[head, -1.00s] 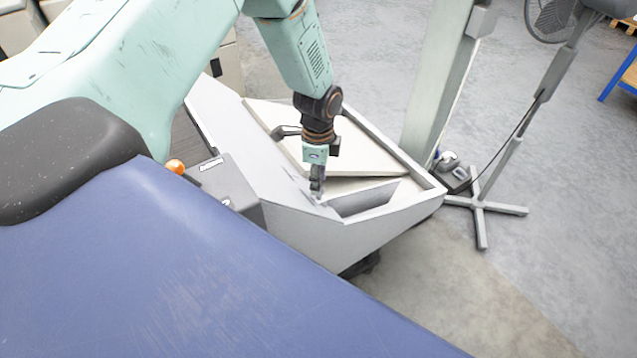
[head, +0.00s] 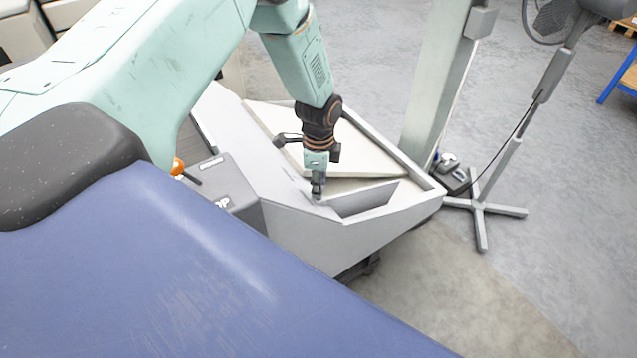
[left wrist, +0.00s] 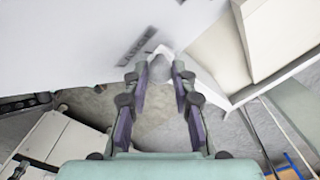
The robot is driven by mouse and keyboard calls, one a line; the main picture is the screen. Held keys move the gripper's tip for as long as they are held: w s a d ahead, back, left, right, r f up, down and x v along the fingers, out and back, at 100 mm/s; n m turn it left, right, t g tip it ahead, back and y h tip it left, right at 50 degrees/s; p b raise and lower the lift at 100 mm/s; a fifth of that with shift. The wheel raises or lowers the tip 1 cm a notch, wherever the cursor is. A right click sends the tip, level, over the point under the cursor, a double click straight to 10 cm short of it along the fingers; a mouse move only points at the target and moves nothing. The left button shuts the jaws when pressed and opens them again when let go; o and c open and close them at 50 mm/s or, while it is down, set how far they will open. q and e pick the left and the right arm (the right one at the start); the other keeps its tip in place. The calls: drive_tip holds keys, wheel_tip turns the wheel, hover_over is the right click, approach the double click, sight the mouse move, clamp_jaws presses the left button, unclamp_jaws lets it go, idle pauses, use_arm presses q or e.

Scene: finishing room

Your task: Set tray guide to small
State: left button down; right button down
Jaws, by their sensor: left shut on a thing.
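My left gripper (head: 318,190) reaches straight down to the near inner edge of a pale grey tray (head: 415,208). In the left wrist view its fingers (left wrist: 160,78) are shut on a small rounded grey piece (left wrist: 159,66), which looks like the handle of the tray guide. A dark label, apparently reading LARGE (left wrist: 137,46), lies on the white surface beside this piece. In the head view the gripper hides the held piece. No SMALL label can be made out. My right gripper is not in view.
A pale flat panel (head: 370,158) lies in the tray, behind the gripper. A dark box with an orange-knobbed lever (head: 178,166) stands to the left. A pale post (head: 435,85) and a fan stand (head: 500,165) rise on the right. Bare floor lies at the lower right.

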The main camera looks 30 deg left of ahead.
use_arm(q)
drive_tip(key=shift+s+f, duration=0.1)
drive_tip(key=shift+s, duration=0.05)
drive_tip(key=w+a+b, duration=0.1)
drive_tip(key=a, duration=0.1)
drive_tip(key=w+a+b, duration=0.1)
drive_tip(key=a, duration=0.2)
drive_tip(key=w+a+b, duration=0.1)
drive_tip(key=a, duration=0.2)
drive_tip(key=shift+w+f+b, duration=0.15)
drive_tip(key=shift+b, duration=0.15)
drive_tip(key=shift+w+a, duration=0.1)
drive_tip(key=shift+a, duration=0.15)
drive_tip(key=shift+w+r, duration=0.1)
drive_tip(key=shift+r, duration=0.1)
drive_tip(key=shift+a, duration=0.1)
